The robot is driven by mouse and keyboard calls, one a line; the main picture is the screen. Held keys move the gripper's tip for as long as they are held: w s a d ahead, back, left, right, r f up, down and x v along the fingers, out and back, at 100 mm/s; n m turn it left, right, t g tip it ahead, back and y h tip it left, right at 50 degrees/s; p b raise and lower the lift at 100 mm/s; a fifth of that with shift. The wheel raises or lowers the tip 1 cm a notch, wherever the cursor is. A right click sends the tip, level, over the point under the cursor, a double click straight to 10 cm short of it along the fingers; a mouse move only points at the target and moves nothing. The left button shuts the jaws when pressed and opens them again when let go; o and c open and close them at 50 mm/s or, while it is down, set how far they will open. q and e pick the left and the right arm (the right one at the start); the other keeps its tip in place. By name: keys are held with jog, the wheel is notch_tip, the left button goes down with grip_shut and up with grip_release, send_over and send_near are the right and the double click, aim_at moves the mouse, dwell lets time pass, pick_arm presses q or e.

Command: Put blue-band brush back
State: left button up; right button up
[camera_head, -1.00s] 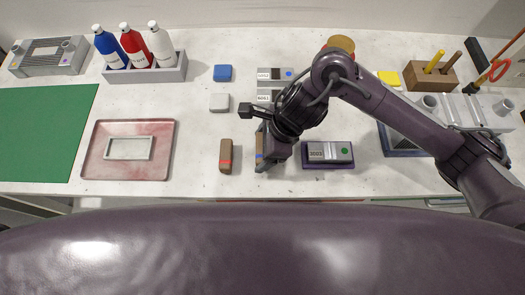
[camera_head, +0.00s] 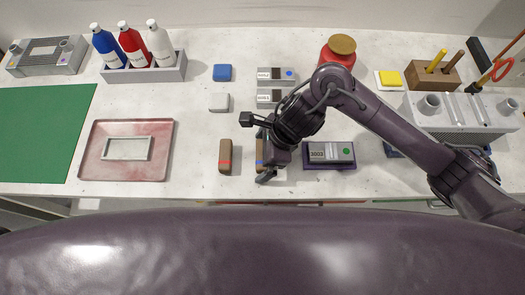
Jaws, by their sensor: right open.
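The blue-band brush (camera_head: 259,156) is a brown block with a blue band, lying on the white table near its front edge. It is partly hidden by my right gripper (camera_head: 266,160), which is open over and beside it; I cannot tell whether the fingers touch it. A similar brown brush with a red band (camera_head: 225,157) lies just to the left, fully visible. My left gripper is not in view.
Right of the gripper, a grey block with a green dot (camera_head: 331,152) sits in a purple tray (camera_head: 329,166). Grey blocks (camera_head: 276,75), a blue block (camera_head: 222,72) and a white block (camera_head: 219,103) lie behind. A reddish tray (camera_head: 101,150) is at left.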

jog(key=shift+r, duration=0.1)
jog(key=shift+r+p, duration=0.25)
jog(key=shift+p, duration=0.15)
jog(key=p+v, duration=0.1)
jog(key=v, duration=1)
jog(key=shift+d+r, duration=0.2)
jog(key=shift+r, duration=0.15)
